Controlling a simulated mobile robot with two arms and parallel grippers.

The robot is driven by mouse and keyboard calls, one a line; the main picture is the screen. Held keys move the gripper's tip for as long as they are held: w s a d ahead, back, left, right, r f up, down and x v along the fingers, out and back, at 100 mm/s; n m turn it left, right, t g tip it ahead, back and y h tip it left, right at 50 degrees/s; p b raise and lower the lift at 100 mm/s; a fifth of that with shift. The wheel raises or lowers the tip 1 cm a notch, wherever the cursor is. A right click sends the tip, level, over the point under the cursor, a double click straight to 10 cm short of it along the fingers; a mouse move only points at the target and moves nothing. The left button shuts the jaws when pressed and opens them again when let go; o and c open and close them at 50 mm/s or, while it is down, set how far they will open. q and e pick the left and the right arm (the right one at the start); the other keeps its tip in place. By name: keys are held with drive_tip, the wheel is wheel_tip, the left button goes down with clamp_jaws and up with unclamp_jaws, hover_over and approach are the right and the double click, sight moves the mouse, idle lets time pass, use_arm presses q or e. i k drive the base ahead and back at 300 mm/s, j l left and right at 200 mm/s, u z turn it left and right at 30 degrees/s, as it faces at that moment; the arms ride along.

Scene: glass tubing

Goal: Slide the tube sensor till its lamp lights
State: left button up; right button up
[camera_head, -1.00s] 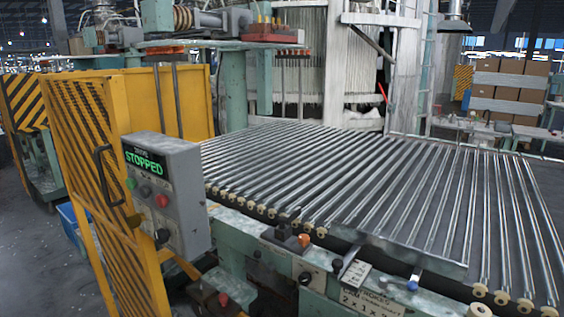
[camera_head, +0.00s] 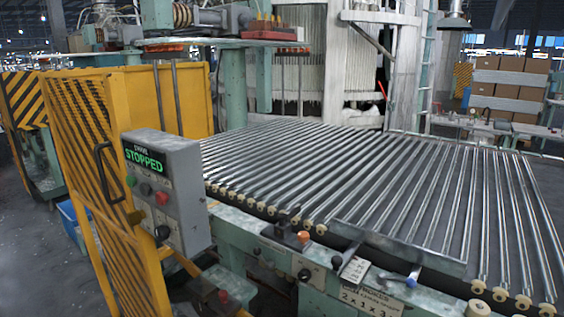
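A small dark block with an orange cap (camera_head: 304,237) sits on the front rail of the tube bed; it may be the tube sensor. I cannot tell whether the orange cap is a lit lamp. A dark lever (camera_head: 349,256) and a blue-tipped handle (camera_head: 411,281) stand farther right along the same rail. Long shiny glass tubes (camera_head: 400,190) lie side by side across the bed. Neither of my grippers is in view.
A grey control box (camera_head: 180,190) with a green "STOPPED" display (camera_head: 144,160) hangs on a yellow mesh guard (camera_head: 100,130) at the left. Stacked cartons (camera_head: 505,95) stand at the far right.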

sight(283, 230)
drive_tip(key=i+j+u, duration=0.15)
drive_tip(key=j, duration=0.25)
drive_tip(key=i+j+u, duration=0.15)
drive_tip(key=j, duration=0.25)
drive_tip(key=i+j+u, duration=0.15)
drive_tip(key=j, duration=0.25)
